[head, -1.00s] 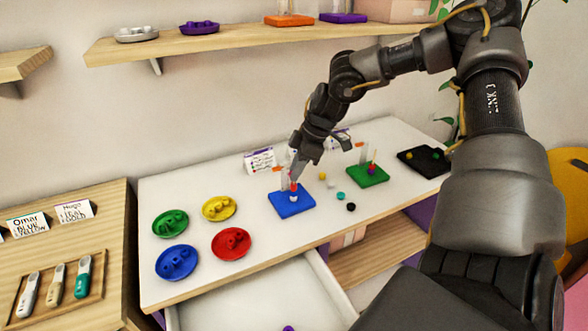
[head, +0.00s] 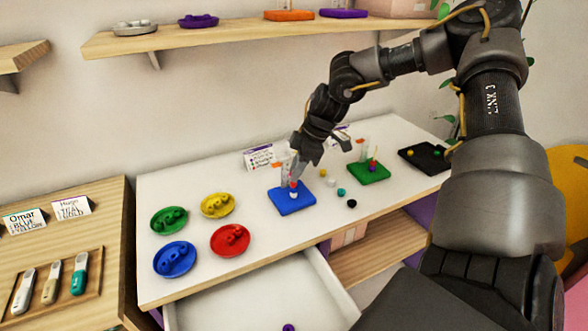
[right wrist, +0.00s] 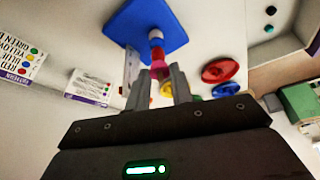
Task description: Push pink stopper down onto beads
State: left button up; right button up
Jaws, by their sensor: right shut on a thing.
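A blue board (head: 283,204) lies on the white table. A white bead (head: 294,195) sits low on its upright peg, with a red bead above it. My right gripper (head: 295,174) is over the board, pointing down at the peg. In the right wrist view the blue board (right wrist: 142,20) is at the top, with the white bead (right wrist: 155,34) and the red bead above it. The pink stopper (right wrist: 159,68) is between the fingertips of my right gripper (right wrist: 161,78), which is shut on it. In the head view the stopper is mostly hidden by the fingers. My left gripper is out of view.
Green, yellow, blue and red dishes (head: 231,251) stand left of the board. A green board (head: 366,175) with beads and a black tray (head: 428,161) are to the right. Several loose beads lie near the blue board, including a black bead (head: 351,203). An open drawer (head: 255,305) is in front.

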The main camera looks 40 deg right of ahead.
jog(key=shift+f, duration=0.2)
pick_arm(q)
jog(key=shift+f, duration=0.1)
pick_arm(e)
jog(key=shift+r, duration=0.1)
jog(key=o, duration=1)
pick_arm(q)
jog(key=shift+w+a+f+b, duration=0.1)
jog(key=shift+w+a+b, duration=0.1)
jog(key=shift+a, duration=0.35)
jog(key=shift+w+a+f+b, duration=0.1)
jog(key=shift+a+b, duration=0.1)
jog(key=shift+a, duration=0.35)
pick_arm(e)
jog(key=v, duration=1)
jog(key=shift+s+d+r, duration=0.15)
jog(key=shift+r, duration=0.2)
